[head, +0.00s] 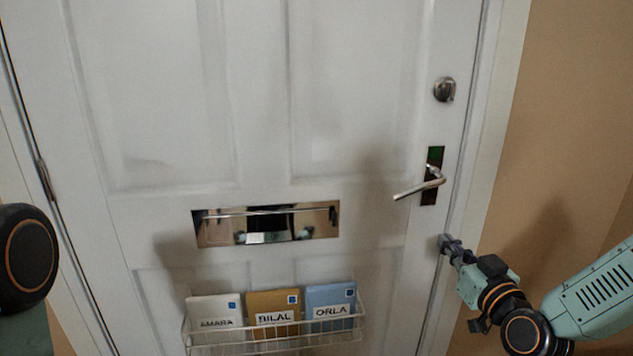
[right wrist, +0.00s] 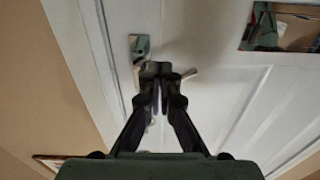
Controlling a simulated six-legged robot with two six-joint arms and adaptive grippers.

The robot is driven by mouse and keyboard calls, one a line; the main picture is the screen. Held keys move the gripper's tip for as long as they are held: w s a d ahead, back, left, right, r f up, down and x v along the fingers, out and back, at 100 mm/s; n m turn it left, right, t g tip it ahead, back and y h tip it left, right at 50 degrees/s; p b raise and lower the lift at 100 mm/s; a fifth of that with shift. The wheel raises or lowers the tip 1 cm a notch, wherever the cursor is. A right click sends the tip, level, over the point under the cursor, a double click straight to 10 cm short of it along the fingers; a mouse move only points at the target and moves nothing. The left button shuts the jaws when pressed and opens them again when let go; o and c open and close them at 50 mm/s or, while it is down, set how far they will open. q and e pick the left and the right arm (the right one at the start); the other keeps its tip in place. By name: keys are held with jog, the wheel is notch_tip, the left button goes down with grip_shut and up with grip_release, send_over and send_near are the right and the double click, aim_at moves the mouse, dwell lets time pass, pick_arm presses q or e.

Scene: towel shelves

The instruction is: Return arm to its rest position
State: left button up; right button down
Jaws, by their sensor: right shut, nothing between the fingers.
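My right gripper (head: 447,243) is in front of the right edge of a white door, below the door handle (head: 422,186). Its fingers are together with nothing between them, as the right wrist view (right wrist: 161,72) also shows. In that view the fingers cover part of the handle (right wrist: 188,74). I cannot tell whether the fingertips touch the door. The right arm (head: 595,295) reaches in from the lower right. A dark round joint of my left arm (head: 27,258) shows at the left edge, and the left gripper is out of view.
The white door (head: 260,100) appears closed. It has a round lock (head: 444,89), a metal letter slot (head: 265,224) and a wire rack (head: 275,347) holding envelopes labelled BILAL (head: 273,318), ORLA (head: 331,311) and one partly hidden name (head: 215,323). A tan wall (head: 570,100) is at the right.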

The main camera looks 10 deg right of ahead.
jog(key=s+a+f+m+g, duration=0.1)
jog(key=s+a+f+g, duration=0.25)
jog(key=f, duration=0.25)
jog(key=s+a+f+m+g+y, duration=0.1)
jog(key=s+a+f+g, duration=0.2)
jog(key=s+f, duration=0.3)
jog(key=s+a+f+m+g, duration=0.1)
jog(key=s+a+f+g, duration=0.25)
jog(key=f, duration=0.35)
jog(key=s+a+f+n+g, duration=0.1)
jog(key=s+f+g, duration=0.1)
jog(key=s, duration=0.5)
jog(key=s+a+f+n+g, duration=0.1)
jog(key=s+f+g, duration=0.2)
jog(key=s+f, duration=0.2)
jog(key=s+f+g+h, duration=0.1)
jog(key=s+f+g, duration=0.2)
jog(key=s, duration=0.8)
jog(key=shift+a+f+n, duration=0.15)
jog(key=shift+a+n, duration=0.25)
jog(key=shift+w, duration=0.1)
